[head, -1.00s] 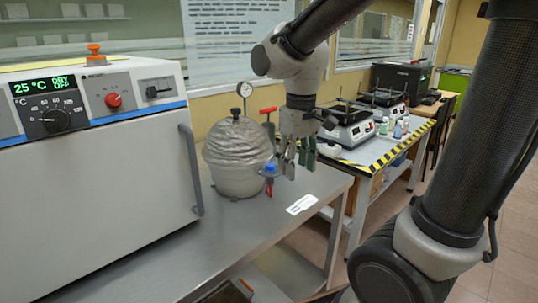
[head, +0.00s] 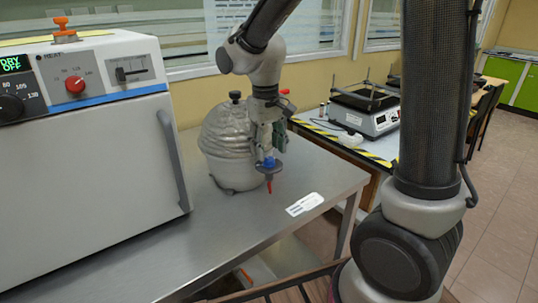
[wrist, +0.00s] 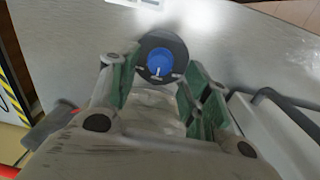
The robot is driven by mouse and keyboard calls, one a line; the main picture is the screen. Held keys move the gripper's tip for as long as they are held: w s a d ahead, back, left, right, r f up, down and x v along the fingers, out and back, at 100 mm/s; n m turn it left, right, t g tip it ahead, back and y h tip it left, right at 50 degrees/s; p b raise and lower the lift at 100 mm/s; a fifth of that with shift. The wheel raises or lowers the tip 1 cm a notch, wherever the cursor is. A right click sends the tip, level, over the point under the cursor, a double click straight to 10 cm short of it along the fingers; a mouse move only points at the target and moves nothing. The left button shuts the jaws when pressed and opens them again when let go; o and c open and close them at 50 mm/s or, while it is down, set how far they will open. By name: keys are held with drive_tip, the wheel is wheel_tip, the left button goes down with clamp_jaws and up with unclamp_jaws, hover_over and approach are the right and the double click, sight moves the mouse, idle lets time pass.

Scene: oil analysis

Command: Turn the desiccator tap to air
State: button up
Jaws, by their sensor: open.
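The desiccator (head: 226,150) is a grey, ribbed, domed vessel on the steel bench. Its tap has a blue knob (head: 268,162) on a dark round disc, with a red tip pointing down below. In the wrist view the blue tap knob (wrist: 160,62) sits in the disc, with small pale marks on the disc. My gripper (head: 264,150) points down just above the knob, in front of the vessel's right side. Its green-padded fingers, also in the wrist view (wrist: 160,85), are open, one on each side of the knob's line. I cannot tell whether they touch it.
A white oven (head: 90,165) with a grey door handle stands close on the left. A white label (head: 305,204) lies on the bench (head: 150,245). A hotplate (head: 366,113) is on the striped table at right.

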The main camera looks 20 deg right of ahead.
sight(269, 159)
drive_tip(key=shift+f, duration=1.6)
drive_tip(key=c, duration=1.1)
drive_tip(key=shift+o, duration=0.2)
drive_tip(key=shift+n, duration=0.3)
drive_tip(key=n, duration=0.5)
drive_tip(key=shift+d, duration=0.1)
drive_tip(key=n, duration=0.6)
drive_tip(key=shift+n, duration=0.3)
